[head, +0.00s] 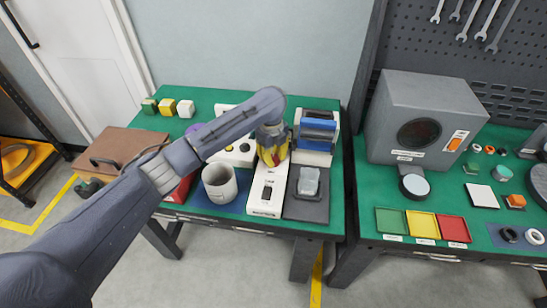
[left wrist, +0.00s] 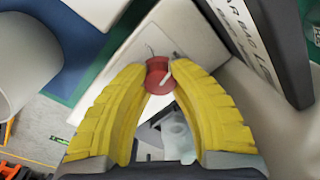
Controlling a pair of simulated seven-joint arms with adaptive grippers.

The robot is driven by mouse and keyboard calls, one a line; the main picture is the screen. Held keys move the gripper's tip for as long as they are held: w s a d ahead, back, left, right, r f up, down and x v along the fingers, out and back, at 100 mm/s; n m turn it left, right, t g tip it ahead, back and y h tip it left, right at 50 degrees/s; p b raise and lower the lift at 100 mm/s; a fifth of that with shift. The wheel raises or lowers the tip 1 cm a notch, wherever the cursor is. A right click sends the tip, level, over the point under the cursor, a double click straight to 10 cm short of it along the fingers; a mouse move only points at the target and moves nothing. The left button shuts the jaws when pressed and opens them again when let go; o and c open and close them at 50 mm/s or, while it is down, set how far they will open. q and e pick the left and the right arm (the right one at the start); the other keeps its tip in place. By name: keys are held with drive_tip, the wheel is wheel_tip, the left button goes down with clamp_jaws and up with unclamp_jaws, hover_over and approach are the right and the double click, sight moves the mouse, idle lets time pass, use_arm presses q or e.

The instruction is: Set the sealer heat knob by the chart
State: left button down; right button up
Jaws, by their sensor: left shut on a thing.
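My left gripper (head: 272,158) comes down over the white sealer unit (head: 265,192) on the left green table. In the left wrist view its two yellow fingers (left wrist: 160,75) close on the sides of a red knob (left wrist: 157,82) with a pale pointer mark. The knob sits on a white panel (left wrist: 188,45) with a thin dark curved mark beyond it. The fingers hide the knob in the head view. I cannot read any setting on the panel. A heat chart cannot be made out. My right gripper is out of view.
A grey-white cup (head: 219,184) stands left of the sealer. A blue roll device (head: 318,128) is behind right, and a clear object (head: 308,181) rests on a dark plate to the right. A brown case (head: 122,152) lies left. A dark lettered block (left wrist: 262,45) is close to the fingers.

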sight(272, 158)
use_arm(q)
drive_tip(key=shift+w+a+r+n, duration=0.1)
drive_tip(key=shift+a+n, duration=0.05)
drive_tip(key=shift+n, duration=1.15)
drive_tip(key=shift+w+a+n, duration=0.1)
drive_tip(key=shift+n, duration=2.4)
drive_tip(key=shift+s+f+n, duration=0.15)
drive_tip(key=shift+f+n, duration=0.05)
drive_tip(key=shift+n, duration=0.4)
idle(0.5)
drive_tip(key=c, duration=1)
unclamp_jaws()
drive_tip(key=shift+d+r, duration=0.1)
drive_tip(key=shift+r, duration=0.5)
wheel_tip(272, 158, up, 11)
drive_tip(key=shift+s, duration=0.35)
